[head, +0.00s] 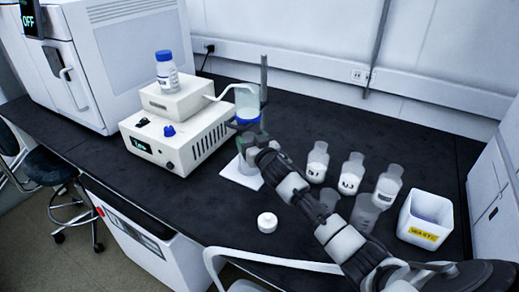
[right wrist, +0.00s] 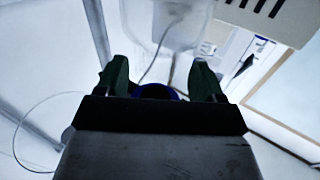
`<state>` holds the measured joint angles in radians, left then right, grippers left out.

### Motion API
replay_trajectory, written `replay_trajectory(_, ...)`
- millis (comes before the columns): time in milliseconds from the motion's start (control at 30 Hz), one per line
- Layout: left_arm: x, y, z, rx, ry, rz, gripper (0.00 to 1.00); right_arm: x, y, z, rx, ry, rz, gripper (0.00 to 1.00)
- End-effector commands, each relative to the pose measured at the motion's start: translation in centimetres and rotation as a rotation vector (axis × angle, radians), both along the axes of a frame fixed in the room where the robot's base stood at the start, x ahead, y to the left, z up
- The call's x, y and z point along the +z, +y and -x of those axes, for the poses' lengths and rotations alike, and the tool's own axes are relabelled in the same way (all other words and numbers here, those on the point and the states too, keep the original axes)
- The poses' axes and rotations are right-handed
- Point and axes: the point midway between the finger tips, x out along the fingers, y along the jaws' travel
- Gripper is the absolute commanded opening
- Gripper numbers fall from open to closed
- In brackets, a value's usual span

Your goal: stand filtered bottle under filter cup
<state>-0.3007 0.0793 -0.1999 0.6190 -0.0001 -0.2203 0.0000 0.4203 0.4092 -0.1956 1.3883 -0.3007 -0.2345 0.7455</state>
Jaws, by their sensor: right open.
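The filter cup (head: 247,98) is a clear cylinder with blue at its bottom, held up beside a dark upright rod (head: 263,75). My right gripper (head: 243,128) is just below the cup. In the right wrist view its green fingers (right wrist: 161,80) are apart, with a blue round part (right wrist: 157,91) behind them and a clear vessel (right wrist: 172,22) beyond. My left gripper is not in view.
A white pump box (head: 175,140) with a blue-capped bottle (head: 167,72) on top stands left of the cup. Several labelled bottles, including one at the right (head: 388,187), stand right of my arm. A white cap (head: 267,222) lies in front. A waste bin (head: 425,216) is at right.

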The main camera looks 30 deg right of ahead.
Motion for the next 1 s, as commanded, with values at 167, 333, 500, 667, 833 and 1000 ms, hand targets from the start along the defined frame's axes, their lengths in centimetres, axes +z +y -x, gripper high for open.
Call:
replay_trajectory(167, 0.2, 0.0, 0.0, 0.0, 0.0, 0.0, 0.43, -0.2, 0.2, 3.2, 0.001, 0.003, 0.0, 0.68)
replay_trajectory(333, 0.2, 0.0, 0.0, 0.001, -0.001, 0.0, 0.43, -0.2, 0.4, 7.0, 0.001, 0.003, -0.001, 0.68)
replay_trajectory(500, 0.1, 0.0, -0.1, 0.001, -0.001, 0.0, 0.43, -0.2, 0.5, 9.8, -0.001, 0.003, 0.001, 0.68)
replay_trajectory(667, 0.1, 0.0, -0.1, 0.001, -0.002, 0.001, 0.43, -0.1, 0.6, 11.1, -0.001, 0.001, 0.0, 0.68)
replay_trajectory(833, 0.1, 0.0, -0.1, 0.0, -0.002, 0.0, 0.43, -0.1, 0.6, 11.4, -0.002, 0.001, 0.0, 0.68)
replay_trajectory(1000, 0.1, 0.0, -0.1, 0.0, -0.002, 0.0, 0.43, -0.1, 0.6, 11.3, -0.002, 0.001, 0.0, 0.68)
